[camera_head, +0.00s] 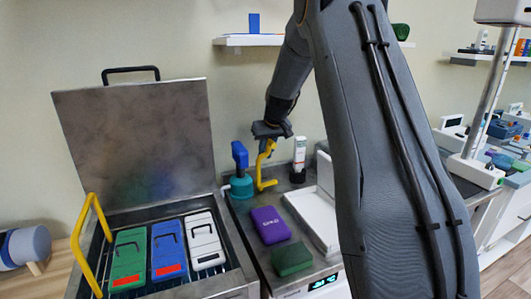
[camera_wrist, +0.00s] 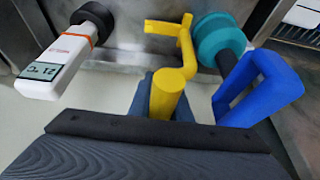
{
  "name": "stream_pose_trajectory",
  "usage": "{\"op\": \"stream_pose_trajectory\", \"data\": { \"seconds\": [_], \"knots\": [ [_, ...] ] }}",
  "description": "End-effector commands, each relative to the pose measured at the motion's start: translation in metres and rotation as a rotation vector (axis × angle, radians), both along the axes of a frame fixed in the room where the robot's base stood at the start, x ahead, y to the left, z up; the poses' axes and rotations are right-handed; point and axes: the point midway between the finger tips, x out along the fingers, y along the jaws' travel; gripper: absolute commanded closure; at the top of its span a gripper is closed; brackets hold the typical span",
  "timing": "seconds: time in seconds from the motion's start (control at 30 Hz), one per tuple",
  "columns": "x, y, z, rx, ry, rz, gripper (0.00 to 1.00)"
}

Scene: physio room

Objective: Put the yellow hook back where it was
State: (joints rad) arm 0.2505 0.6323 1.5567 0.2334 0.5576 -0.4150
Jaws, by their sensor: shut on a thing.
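The yellow hook (camera_head: 265,166) hangs below my gripper (camera_head: 269,137) over the counter, close to the right of a teal pot with a blue top. In the wrist view the hook (camera_wrist: 173,85) runs up from between the fingers of my gripper (camera_wrist: 163,105) and bends to the left at its far end. My gripper is shut on its thick end. I cannot tell whether the hook's lower end touches the counter.
The teal pot (camera_head: 241,188) and a white thermometer (camera_head: 300,152) in a black holder flank the hook. A purple pack (camera_head: 270,225), a green pack (camera_head: 292,259) and a white tray (camera_head: 313,215) lie in front. An open metal tank (camera_head: 238,268) holds several packs at left.

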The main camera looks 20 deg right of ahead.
Motion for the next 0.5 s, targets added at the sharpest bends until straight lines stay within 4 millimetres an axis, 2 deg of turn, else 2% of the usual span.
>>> {"op": "stream_pose_trajectory", "data": {
  "seconds": [0.47, 0.5],
  "knots": [
    [0.004, 0.0001, -0.011, 0.0, -0.001, 0.0, 1.0],
    [0.0039, 0.0001, -0.0117, 0.0, 0.0, 0.0, 0.81]
  ]
}}
